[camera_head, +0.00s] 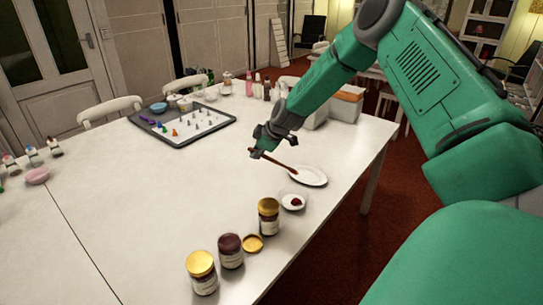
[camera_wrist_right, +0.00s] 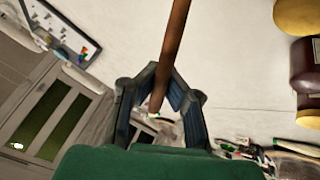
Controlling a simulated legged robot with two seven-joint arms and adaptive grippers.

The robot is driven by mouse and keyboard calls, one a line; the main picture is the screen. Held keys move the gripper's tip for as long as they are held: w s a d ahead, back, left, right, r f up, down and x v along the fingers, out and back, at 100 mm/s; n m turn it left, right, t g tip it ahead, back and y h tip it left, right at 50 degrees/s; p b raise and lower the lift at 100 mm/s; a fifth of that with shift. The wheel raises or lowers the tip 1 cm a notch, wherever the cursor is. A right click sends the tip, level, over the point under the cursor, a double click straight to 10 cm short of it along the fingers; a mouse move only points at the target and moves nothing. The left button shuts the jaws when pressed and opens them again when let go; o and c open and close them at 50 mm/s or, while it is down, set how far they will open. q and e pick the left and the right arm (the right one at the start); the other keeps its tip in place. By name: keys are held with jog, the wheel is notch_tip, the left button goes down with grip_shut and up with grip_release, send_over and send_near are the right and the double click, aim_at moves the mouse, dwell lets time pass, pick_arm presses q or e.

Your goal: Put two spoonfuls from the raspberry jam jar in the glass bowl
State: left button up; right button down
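My right gripper (camera_head: 262,140) is shut on a brown wooden spoon (camera_head: 275,162), whose far end is over or at the white plate (camera_head: 312,177). In the right wrist view the spoon's handle (camera_wrist_right: 174,45) runs up from between the fingers (camera_wrist_right: 160,100). A small pale bowl (camera_head: 285,203), likely the glass bowl, holds a dark red dab of jam (camera_head: 296,202). A dark, lidless jar (camera_head: 231,252), likely the raspberry jam, stands between two gold-lidded jars (camera_head: 202,275) (camera_head: 268,217); labels are unreadable. My left gripper is out of view.
A loose gold lid (camera_head: 253,243) lies by the open jar. A grey tray (camera_head: 163,135) with small coloured pieces, bottles (camera_head: 257,85) and a white box (camera_head: 345,105) are farther back. The table's right edge is near the plate. The middle-left tabletop is clear.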

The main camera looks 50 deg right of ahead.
jog(key=w+a+r+m+t+h+b, duration=0.1)
jog(key=w+a+r+m+h+b, duration=0.2)
jog(key=a, duration=0.4)
jog(key=w+a+r+m+h+b, duration=0.1)
jog(key=w+a+r+m+b, duration=0.15)
jog(key=a+m, duration=0.3)
jog(key=s+a+m+g+h+b, duration=0.2)
jog(key=s+a+m+h+b, duration=0.4)
jog(key=s+m, duration=0.4)
notch_tip(320, 180, down, 8)
jog(key=n+h+b, duration=0.1)
jog(key=b, duration=0.9)
jog(key=shift+s+d+f+b, duration=0.15)
jog(key=shift+s+d+b, duration=0.15)
jog(key=shift+d, duration=0.15)
